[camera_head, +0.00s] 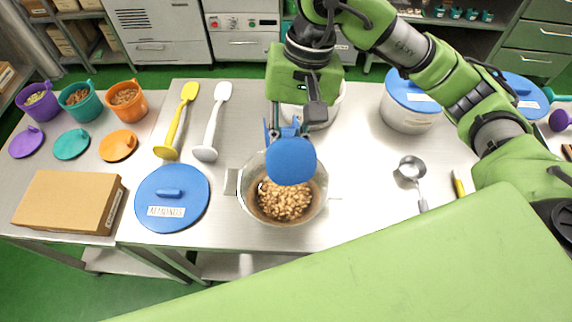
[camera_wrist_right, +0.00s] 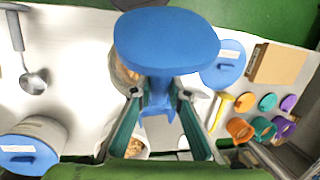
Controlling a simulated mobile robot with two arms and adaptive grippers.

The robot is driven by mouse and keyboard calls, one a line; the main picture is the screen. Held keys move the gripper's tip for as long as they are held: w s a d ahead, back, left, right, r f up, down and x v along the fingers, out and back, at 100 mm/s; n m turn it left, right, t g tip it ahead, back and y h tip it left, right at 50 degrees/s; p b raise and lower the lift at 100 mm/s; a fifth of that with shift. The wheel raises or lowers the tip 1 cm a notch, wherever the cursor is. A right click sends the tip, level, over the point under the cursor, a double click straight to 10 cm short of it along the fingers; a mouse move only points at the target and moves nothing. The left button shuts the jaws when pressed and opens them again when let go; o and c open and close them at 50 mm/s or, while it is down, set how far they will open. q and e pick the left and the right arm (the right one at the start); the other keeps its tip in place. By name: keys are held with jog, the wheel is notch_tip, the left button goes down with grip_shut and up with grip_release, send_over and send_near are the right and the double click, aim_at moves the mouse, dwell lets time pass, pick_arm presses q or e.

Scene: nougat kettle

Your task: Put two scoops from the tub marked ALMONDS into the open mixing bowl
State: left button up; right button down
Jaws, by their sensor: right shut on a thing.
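My right gripper (camera_head: 286,122) is shut on a blue scoop (camera_head: 291,162), held over the steel mixing bowl (camera_head: 252,208). The scoop also shows large in the right wrist view (camera_wrist_right: 166,40); whether it holds anything is hidden. Brown nuts (camera_head: 284,200) lie in the bowl. An open white tub (camera_head: 338,108) stands behind the bowl, mostly hidden by the gripper; in the right wrist view nuts show inside this tub (camera_wrist_right: 134,148). A blue lid (camera_head: 172,190) marked ALMONDS lies flat left of the bowl. My left gripper is not in view.
Two lidded white tubs (camera_head: 408,112) (camera_head: 525,92) stand at the right. A ladle (camera_head: 412,168) and a yellow-handled tool (camera_head: 458,186) lie right of the bowl. Spatulas (camera_head: 177,120), a cardboard box (camera_head: 68,201) and coloured cups (camera_head: 82,100) are left. Bare table lies between bowl and ladle.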

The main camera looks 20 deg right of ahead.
jog(key=t+b, duration=0.1)
jog(key=r+t+b, duration=0.1)
jog(key=t+b, duration=0.1)
jog(key=t+h+b, duration=0.1)
jog(key=b, duration=0.1)
jog(key=shift+r+t, duration=0.25)
jog(key=shift+t, duration=0.15)
jog(key=shift+r+n+t+b, duration=0.3)
jog(key=shift+r+t+b, duration=0.15)
jog(key=shift+t+b, duration=0.15)
jog(key=shift+w, duration=0.15)
